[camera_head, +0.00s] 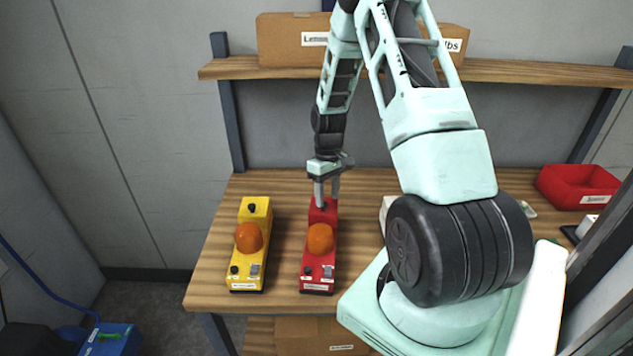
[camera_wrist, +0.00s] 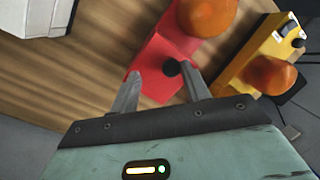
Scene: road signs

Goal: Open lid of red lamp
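The red lamp (camera_head: 318,262) stands on the wooden table with an orange dome on top and small switches at its front end. My gripper (camera_head: 326,193) is at the lamp's back end, pointing down. In the wrist view the red lamp's body (camera_wrist: 160,72) lies just beyond my gripper (camera_wrist: 165,84). The two fingers are spread apart. A dark round knob (camera_wrist: 172,68) on the lamp's end shows near the right finger, between the fingertips. I cannot tell whether a finger touches it. The lid appears closed.
A yellow lamp (camera_head: 250,246) with an orange dome stands left of the red one. A red bin (camera_head: 577,188) is at the table's right. A shelf (camera_head: 500,71) with cardboard boxes runs above. Wood left of the yellow lamp is clear.

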